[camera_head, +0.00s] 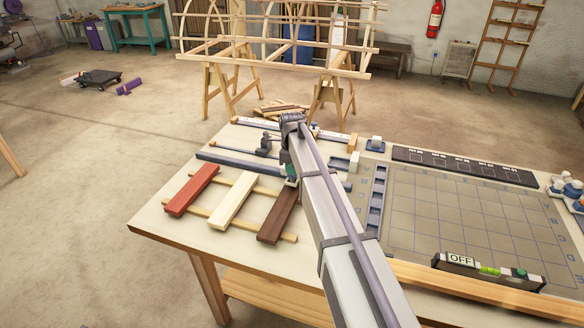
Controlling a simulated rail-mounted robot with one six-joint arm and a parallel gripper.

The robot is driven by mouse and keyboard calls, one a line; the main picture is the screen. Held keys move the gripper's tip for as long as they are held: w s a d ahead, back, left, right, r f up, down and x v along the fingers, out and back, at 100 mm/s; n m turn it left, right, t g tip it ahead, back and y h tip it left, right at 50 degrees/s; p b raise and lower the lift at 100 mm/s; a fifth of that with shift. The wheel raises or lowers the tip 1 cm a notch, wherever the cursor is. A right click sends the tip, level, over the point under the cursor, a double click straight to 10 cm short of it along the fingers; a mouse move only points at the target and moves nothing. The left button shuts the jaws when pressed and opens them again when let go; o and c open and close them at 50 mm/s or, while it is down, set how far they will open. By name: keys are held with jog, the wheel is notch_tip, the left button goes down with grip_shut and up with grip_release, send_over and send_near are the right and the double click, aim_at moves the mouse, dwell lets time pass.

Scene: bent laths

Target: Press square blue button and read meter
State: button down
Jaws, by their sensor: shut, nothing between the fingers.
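A dark level-shaped meter (488,272) lies at the front right of the table, on or against the edge of the grey grid mat. Its white display (460,259) reads OFF. It carries a yellow-green vial and a small greenish spot near its right end. I cannot make out a square blue button on it at this size. My arm reaches from the bottom up over the middle of the table. My gripper's fingers do not show.
Red (192,190), cream (233,200) and dark brown (279,215) slats lie across thin strips at left. A grey grid mat (440,215) covers the right, with a dark panel (465,167) behind it. Small bottles (567,188) stand at far right. A lath frame stands beyond the table.

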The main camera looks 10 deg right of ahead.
notch_tip(320, 180, up, 12)
jog(key=p, duration=1)
jog(key=shift+r+p, duration=0.25)
jog(key=shift+p, duration=0.15)
jog(key=shift+w+d, duration=0.1)
jog(key=s+a+f+n+b, duration=0.1)
jog(key=s+f+n+b, duration=0.1)
jog(key=s+n, duration=1)
jog(key=s+a+f+n+b, duration=0.2)
jog(key=s+n, duration=1)
jog(key=s, duration=0.8)
jog(key=shift+n, duration=0.3)
